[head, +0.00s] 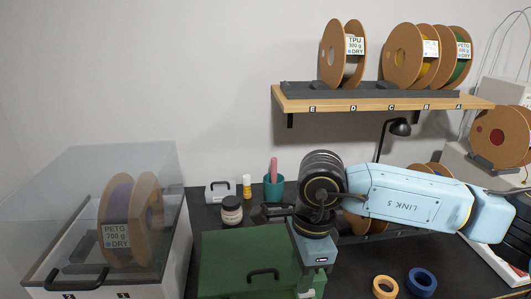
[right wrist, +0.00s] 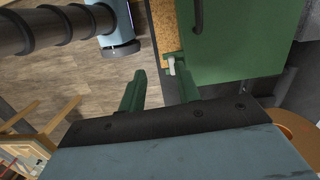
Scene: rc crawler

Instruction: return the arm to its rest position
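My right arm (head: 415,190), light blue and marked LINK 5, comes in from the right in the head view. It bends down at a black wrist joint, and my right gripper's body is at the right edge of a green lidded box (head: 235,245). In the right wrist view my right gripper (right wrist: 160,88) has two green fingers held well apart, with nothing between them. The green box (right wrist: 238,40) lies just beyond the fingers there, with a small white part at its edge. I cannot tell whether they touch. My left gripper is not in view.
A clear-lidded dry box (head: 185,235) with spools stands at left. A wooden shelf (head: 355,104) with several spools hangs above the arm. A jar (head: 231,212), teal cup (head: 280,190), black lamp (head: 400,127), orange ring (head: 385,288) and blue ring (head: 422,281) are nearby.

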